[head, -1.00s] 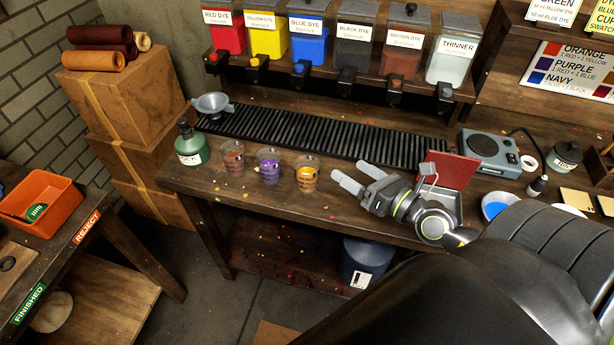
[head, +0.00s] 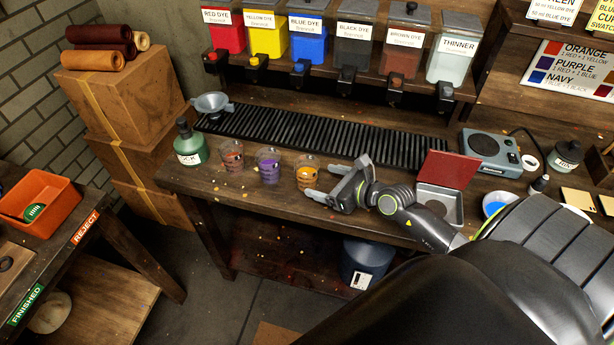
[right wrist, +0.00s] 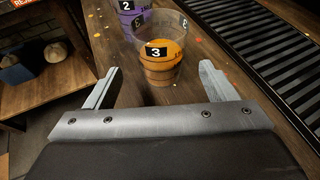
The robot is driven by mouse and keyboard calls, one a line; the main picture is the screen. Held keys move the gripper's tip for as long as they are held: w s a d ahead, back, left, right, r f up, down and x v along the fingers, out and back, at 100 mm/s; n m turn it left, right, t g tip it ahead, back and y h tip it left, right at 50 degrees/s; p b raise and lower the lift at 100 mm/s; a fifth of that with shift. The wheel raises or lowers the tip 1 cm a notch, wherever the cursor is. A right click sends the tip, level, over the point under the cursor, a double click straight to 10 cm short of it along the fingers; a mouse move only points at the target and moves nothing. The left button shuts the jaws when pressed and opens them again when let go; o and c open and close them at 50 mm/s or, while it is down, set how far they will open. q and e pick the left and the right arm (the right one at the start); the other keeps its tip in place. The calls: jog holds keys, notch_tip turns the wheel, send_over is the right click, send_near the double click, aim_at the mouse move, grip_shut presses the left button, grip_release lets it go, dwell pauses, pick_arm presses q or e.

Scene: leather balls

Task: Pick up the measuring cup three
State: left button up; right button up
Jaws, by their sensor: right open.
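Measuring cup three (head: 307,174) is a clear cup with orange liquid, standing upright at the right end of a row of cups on the bench. In the right wrist view its black label "3" (right wrist: 158,52) faces me. My right gripper (head: 322,181) is open and empty, just to the right of the cup. In the right wrist view the fingertips (right wrist: 158,72) point towards the cup, one to each side of it. The cup shows ahead of the gripper's body; I cannot tell whether a finger touches it. My left gripper is not in view.
Cup two (head: 269,168) with purple liquid stands close to the left of cup three, and cup one (head: 230,156) is farther left. A green bottle (head: 188,144) stands beyond them. A black ribbed mat (head: 310,137) lies behind. A metal tin with a red lid (head: 449,168) is to the right.

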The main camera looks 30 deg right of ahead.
aim_at(315, 179)
jog(key=shift+f+x, duration=0.15)
jog(key=shift+x, duration=1.65)
jog(key=shift+f+x, duration=0.15)
jog(key=shift+x, duration=1.65)
jog(key=shift+s+d, duration=0.1)
jog(key=shift+s, duration=0.05)
jog(key=c, duration=1.1)
jog(key=shift+r, duration=0.2)
